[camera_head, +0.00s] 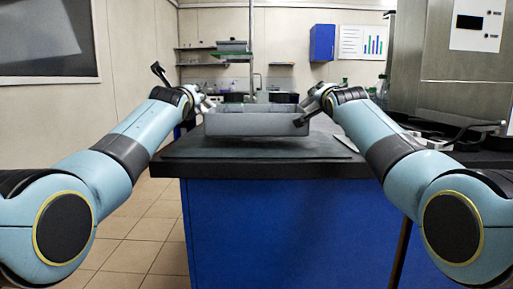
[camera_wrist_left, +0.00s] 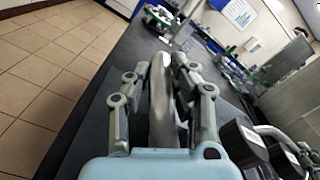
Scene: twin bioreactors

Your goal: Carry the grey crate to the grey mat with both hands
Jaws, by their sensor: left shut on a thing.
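The grey crate (camera_head: 255,123) is level between my two grippers, over the back part of the dark worktop. A flat grey mat (camera_head: 255,148) lies in front of and below it. Whether the crate touches the surface is unclear. My left gripper (camera_head: 207,104) is shut on the crate's left end. In the left wrist view, the left gripper's fingers (camera_wrist_left: 162,100) stand on both sides of the crate wall. My right gripper (camera_head: 303,117) is at the crate's right end, with a dark finger across the outside of its front right corner. Its grip is not clear.
The worktop (camera_head: 190,170) stands on a blue cabinet (camera_head: 285,230). Bottles (camera_head: 381,88) and a large steel machine (camera_head: 440,65) are at the right. Shelves (camera_head: 215,48) and a blue wall box (camera_head: 322,43) are behind. Open tiled floor (camera_head: 135,235) lies at the left.

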